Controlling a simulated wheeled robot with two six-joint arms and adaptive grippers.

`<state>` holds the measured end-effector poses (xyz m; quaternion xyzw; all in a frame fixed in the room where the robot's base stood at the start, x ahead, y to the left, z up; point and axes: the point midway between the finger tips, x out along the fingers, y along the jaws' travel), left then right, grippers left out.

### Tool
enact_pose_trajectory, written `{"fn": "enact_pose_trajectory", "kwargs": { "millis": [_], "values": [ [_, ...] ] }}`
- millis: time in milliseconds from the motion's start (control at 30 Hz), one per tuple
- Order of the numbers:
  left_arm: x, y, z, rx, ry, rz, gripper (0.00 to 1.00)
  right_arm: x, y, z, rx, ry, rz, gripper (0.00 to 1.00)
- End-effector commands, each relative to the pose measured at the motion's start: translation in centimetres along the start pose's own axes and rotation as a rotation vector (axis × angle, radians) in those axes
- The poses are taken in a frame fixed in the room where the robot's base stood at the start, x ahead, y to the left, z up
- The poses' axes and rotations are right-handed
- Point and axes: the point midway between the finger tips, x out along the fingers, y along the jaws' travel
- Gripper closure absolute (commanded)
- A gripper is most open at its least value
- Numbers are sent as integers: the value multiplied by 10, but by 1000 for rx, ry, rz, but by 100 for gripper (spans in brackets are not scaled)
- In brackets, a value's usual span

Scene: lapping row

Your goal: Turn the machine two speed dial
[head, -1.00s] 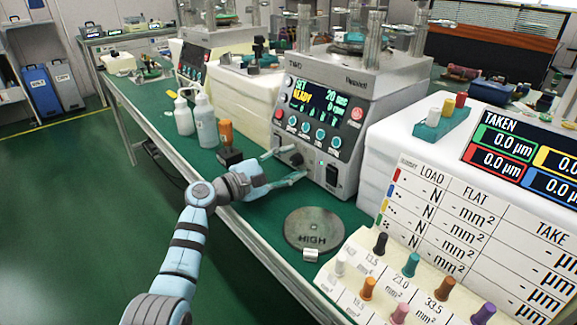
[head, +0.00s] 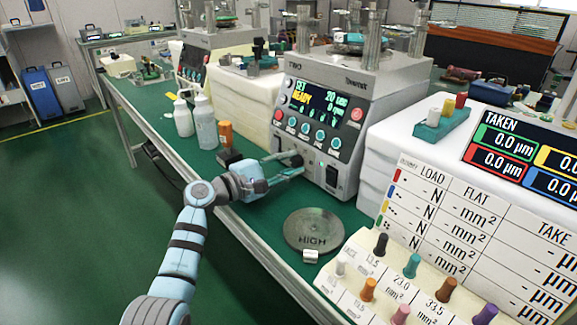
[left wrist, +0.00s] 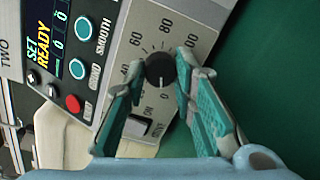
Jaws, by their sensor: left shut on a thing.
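Machine two (head: 345,130) is a grey lapping unit marked TWO, with a display reading SET and READY. Its black speed dial (left wrist: 160,70) sits low on the front panel, inside a scale from 0 to 100. In the head view the dial (head: 297,160) is partly covered by my fingers. My left gripper (head: 290,166) has its teal-padded fingers on either side of the dial and is shut on it. In the left wrist view the left gripper (left wrist: 160,65) points at the panel, with the dial between its fingertips. My right gripper is not in view.
An ON switch (left wrist: 137,127) is close beside a finger. A round plate marked HIGH (head: 313,230) lies in front of the machine. A sample rack (head: 385,285) stands at the right.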

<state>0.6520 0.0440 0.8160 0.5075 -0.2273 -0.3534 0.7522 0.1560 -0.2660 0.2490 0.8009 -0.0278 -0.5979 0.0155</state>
Motion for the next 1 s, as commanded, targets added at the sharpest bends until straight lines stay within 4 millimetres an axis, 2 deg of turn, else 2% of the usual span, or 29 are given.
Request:
{"fn": "enact_pose_trajectory", "kwargs": {
  "millis": [500, 1000],
  "values": [
    [0, 0, 0, 343, 16, -25, 100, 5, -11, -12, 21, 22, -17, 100],
    [0, 0, 0, 421, 19, -32, 100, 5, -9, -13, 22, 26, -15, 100]
  ]
}}
